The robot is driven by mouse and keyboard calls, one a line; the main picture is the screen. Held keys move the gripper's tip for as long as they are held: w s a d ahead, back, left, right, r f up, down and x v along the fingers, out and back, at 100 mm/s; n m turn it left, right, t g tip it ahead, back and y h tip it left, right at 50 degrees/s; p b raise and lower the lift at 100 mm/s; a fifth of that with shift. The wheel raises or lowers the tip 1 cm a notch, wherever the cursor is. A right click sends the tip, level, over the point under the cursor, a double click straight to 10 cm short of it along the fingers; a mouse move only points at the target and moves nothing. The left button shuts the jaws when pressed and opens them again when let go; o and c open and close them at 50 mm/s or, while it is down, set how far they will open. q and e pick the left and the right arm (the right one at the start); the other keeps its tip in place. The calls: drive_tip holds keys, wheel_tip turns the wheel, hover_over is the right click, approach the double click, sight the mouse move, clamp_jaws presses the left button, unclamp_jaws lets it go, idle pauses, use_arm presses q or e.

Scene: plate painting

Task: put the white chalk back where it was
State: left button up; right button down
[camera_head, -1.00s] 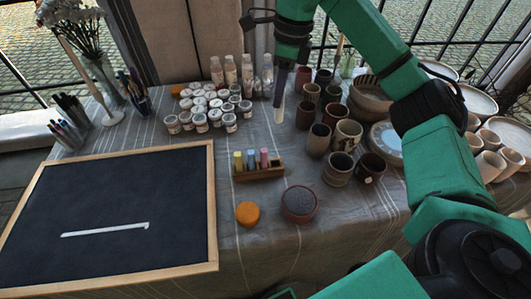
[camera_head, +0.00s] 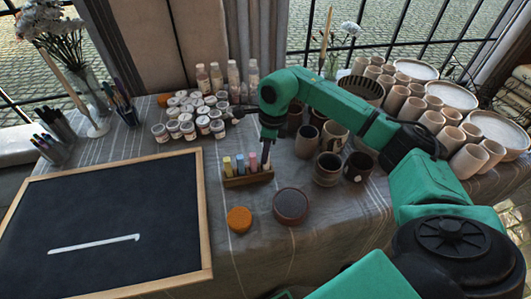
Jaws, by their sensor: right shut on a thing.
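My right gripper (camera_head: 268,146) points down over the right end of a small wooden chalk holder (camera_head: 246,180). It is shut on the white chalk (camera_head: 266,166), whose lower end shows at the holder's right end, beside the pink chalk (camera_head: 253,161). I cannot tell whether it is inside its slot or just above it. The yellow chalk (camera_head: 227,167) and the blue chalk (camera_head: 240,164) stand upright in the holder to the left. The blackboard (camera_head: 105,215) bears a white drawn line. My left gripper is not in view.
An orange round sponge (camera_head: 239,219) and a dark round lidded pot (camera_head: 291,206) lie in front of the holder. Brown cups (camera_head: 328,167) stand close on the right. Paint jars (camera_head: 203,124) and bottles stand behind. The cloth between blackboard and sponge is clear.

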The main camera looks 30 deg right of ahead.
drive_tip(key=shift+f, duration=0.55)
drive_tip(key=c, duration=0.7)
unclamp_jaws()
drive_tip(key=shift+c, duration=0.2)
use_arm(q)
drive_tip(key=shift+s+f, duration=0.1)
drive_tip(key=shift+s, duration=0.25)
use_arm(e)
drive_tip(key=shift+r, duration=0.3)
use_arm(q)
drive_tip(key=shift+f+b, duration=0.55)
drive_tip(key=shift+b, duration=0.15)
use_arm(e)
wheel_tip(320, 180, up, 12)
drive_tip(key=d, duration=0.1)
drive_tip(key=shift+s+f, duration=0.2)
drive_tip(key=shift+s, duration=0.25)
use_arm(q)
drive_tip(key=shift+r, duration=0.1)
use_arm(e)
drive_tip(key=shift+d, duration=0.1)
